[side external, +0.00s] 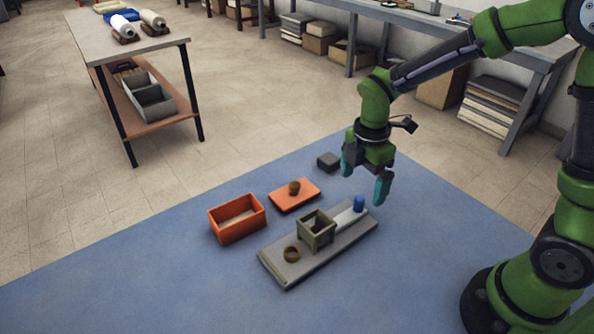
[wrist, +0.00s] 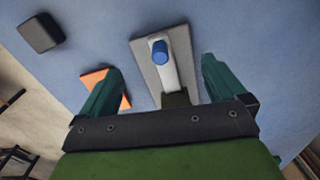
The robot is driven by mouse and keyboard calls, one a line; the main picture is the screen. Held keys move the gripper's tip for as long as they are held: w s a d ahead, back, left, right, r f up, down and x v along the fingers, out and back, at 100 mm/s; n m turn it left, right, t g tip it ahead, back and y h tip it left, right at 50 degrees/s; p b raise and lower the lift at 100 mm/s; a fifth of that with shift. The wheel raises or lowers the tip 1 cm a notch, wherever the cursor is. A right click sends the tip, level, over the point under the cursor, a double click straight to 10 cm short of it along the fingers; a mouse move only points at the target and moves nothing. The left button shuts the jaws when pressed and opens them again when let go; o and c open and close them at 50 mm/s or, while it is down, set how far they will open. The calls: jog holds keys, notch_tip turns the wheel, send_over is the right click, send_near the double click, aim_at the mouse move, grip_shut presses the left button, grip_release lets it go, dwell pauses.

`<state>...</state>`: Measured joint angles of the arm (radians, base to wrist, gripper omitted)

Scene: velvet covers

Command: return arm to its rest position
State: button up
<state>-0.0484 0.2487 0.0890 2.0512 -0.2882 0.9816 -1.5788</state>
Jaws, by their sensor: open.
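My gripper (side external: 366,180) is green with teal fingers. It hangs in the air above the blue mat, over the far end of a grey board (side external: 285,270). The fingers are spread apart and nothing shows between them. In the wrist view my gripper (wrist: 160,85) is also open, with the board (wrist: 150,62) beyond it. A blue cylinder (side external: 359,203) stands at the board's far end, apart from the fingers; it also shows in the wrist view (wrist: 160,51).
On the board are an olive open frame (side external: 317,229) and a brown ring (side external: 291,254). An orange open box (side external: 237,219), an orange slab (side external: 283,201) with a small brown piece (side external: 294,187), and a dark block (side external: 328,161) lie nearby. The mat's front is clear.

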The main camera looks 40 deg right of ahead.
jog(key=shift+s+f+m, duration=0.15)
jog(key=shift+s+m, duration=0.2)
jog(key=shift+m, duration=0.75)
jog(key=s+r+m+t+y, duration=0.1)
jog(key=s+r+m+t, duration=0.2)
jog(key=s+r+m, duration=0.2)
jog(key=s+d+r+m+t+y, duration=0.1)
jog(key=s+r+m+t, duration=0.3)
jog(key=r+m, duration=0.6)
jog(key=s+m, duration=0.1)
jog(key=m, duration=0.2)
jog(key=shift+s+r+m, duration=0.2)
jog(key=shift+s+m, duration=0.1)
jog(key=shift+s, duration=0.05)
